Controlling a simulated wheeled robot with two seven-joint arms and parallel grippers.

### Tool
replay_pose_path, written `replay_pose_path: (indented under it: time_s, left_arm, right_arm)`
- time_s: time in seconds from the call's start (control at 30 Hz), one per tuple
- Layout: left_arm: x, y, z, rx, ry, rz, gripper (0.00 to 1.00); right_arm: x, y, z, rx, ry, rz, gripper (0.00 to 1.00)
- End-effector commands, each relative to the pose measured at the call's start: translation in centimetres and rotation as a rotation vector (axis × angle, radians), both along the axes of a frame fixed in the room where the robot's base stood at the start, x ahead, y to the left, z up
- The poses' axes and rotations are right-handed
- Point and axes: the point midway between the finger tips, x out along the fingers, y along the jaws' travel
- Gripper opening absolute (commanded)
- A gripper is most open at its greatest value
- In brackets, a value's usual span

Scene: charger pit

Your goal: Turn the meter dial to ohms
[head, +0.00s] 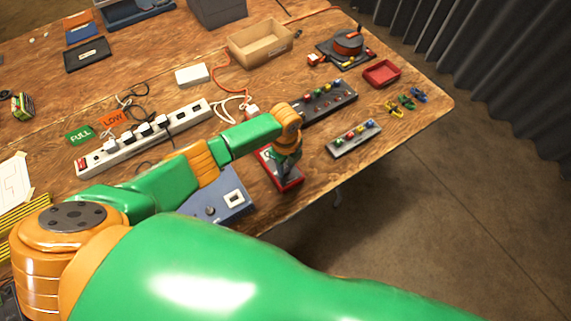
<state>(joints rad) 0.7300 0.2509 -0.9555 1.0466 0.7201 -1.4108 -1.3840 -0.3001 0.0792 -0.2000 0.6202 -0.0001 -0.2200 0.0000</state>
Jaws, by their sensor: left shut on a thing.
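The meter (293,185) is a red-edged box lying on the wooden table, right of the picture's middle. My left arm comes in from the left, and its gripper (285,172) points down onto the meter. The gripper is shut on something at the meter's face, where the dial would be. The dial itself and its markings are hidden behind the gripper, so I cannot tell its setting. My right gripper is not in view.
A blue panel (232,204) lies left of the meter. A long power strip (105,157) lies behind my left arm. A dark box with coloured knobs (345,92) and a grey strip (345,146) stand to the right. The table edge is close in front.

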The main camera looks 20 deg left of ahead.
Motion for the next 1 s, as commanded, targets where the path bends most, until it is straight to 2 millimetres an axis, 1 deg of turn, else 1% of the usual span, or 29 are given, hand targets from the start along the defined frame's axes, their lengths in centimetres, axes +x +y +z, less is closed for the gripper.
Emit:
replay_pose_path:
  time_s: [0.2,0.23,0.33,0.6,0.67,0.77,0.9,1.0]
  left_arm:
    - [-0.1,0.0,-0.1,0.0,0.003,-0.001,0.0]
    - [-0.1,0.0,-0.1,0.0,0.003,-0.001,0.35]
    - [-0.1,0.0,-0.1,0.0,0.003,0.0,0.62]
    - [0.0,0.0,0.0,-0.001,0.001,0.001,0.63]
    - [0.0,0.0,0.4,-0.001,0.0,0.001,0.63]
    - [0.1,-0.1,2.3,-0.003,-0.003,-0.001,0.63]
    - [0.0,0.0,5.2,0.0,-0.003,-0.001,0.63]
    - [0.0,-0.1,6.5,-0.001,-0.001,-0.001,0.63]
  right_arm:
    - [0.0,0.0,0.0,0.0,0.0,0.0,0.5]
    - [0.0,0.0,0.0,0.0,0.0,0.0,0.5]
    - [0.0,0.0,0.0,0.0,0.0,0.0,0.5]
    - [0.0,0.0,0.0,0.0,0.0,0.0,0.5]
    - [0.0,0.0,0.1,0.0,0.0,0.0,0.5]
    - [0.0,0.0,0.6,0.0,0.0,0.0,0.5]
    - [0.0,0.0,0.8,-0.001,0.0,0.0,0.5]
    - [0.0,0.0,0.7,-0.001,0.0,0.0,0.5]
